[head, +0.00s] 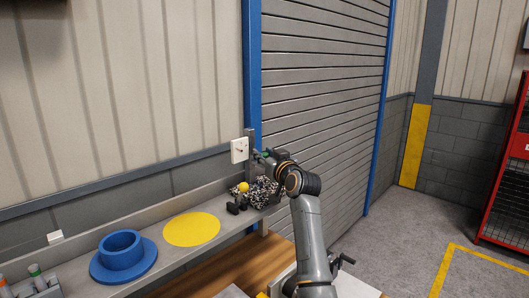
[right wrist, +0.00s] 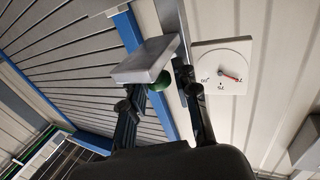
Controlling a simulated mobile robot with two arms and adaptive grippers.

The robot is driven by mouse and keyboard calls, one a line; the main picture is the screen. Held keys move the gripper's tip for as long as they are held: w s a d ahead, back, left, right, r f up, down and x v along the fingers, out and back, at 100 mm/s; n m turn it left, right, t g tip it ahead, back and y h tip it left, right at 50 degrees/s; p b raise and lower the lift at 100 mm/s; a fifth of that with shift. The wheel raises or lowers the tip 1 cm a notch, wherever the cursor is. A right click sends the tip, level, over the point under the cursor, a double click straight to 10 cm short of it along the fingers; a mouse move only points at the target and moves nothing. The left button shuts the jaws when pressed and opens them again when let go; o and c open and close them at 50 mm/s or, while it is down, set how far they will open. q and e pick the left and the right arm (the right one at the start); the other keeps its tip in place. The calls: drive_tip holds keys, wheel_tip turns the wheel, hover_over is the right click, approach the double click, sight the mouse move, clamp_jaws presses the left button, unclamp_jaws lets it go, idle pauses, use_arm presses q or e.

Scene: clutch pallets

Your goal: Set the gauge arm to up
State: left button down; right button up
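A white square gauge (head: 239,150) is fixed on the wall beside the blue door post. In the right wrist view its dial (right wrist: 221,68) shows numbers and a red needle. A green ball knob (right wrist: 165,81) shows beside the gauge, partly hidden behind a flat grey metal piece (right wrist: 146,62); I cannot tell for sure how the two are joined. My right gripper (right wrist: 158,90) has its black fingers apart, one on each side of the green knob; contact is not clear. The right gripper also shows in the head view (head: 266,155), close to the gauge. My left gripper is out of view.
A grey shelf along the wall holds a blue flanged cup (head: 121,252), a yellow disc (head: 192,229), a black piece with a yellow ball (head: 243,187) and a speckled dark object (head: 264,193) just below my right gripper. A red cage (head: 509,180) stands at the far right.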

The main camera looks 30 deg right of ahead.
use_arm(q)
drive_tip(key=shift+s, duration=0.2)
use_arm(e)
drive_tip(key=shift+w, duration=0.15)
